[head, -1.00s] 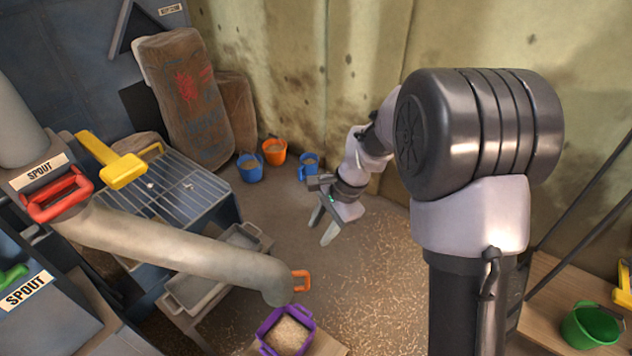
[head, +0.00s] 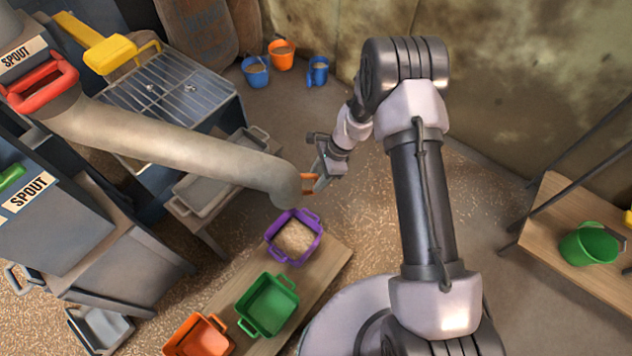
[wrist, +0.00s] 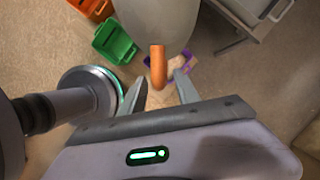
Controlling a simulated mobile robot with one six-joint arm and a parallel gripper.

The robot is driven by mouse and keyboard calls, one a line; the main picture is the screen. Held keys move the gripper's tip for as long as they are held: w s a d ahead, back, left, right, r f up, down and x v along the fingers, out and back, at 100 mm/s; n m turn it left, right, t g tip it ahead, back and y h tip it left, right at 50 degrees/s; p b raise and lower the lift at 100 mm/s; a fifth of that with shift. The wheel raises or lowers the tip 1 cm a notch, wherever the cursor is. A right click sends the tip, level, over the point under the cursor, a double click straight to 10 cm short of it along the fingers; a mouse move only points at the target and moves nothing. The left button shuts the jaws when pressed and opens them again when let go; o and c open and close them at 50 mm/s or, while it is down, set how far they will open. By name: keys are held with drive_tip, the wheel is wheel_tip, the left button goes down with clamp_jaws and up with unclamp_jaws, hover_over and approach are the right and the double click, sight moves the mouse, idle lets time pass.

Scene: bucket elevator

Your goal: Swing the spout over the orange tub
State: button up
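The spout (head: 190,140) is a long beige tube running from the machine at left; its end hangs close to the purple tub (head: 284,252), which holds grain. An orange handle (head: 308,184) sticks out of the spout's end. The orange tub (head: 182,343) is at the near end of the bench, cut by the lower edge and apart from the spout. My gripper (head: 318,178) is at the handle. In the wrist view my gripper (wrist: 161,88) is open, with the orange handle (wrist: 158,66) between its fingertips; contact cannot be told.
A green tub (head: 267,305) sits between the purple and orange tubs on the wooden bench (head: 322,272). Blue and orange buckets stand by the back wall. A green bucket (head: 590,243) is on the right shelf.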

drive_tip(key=shift+a+f, duration=0.2)
drive_tip(key=shift+f, duration=0.25)
clamp_jaws()
idle(1.1)
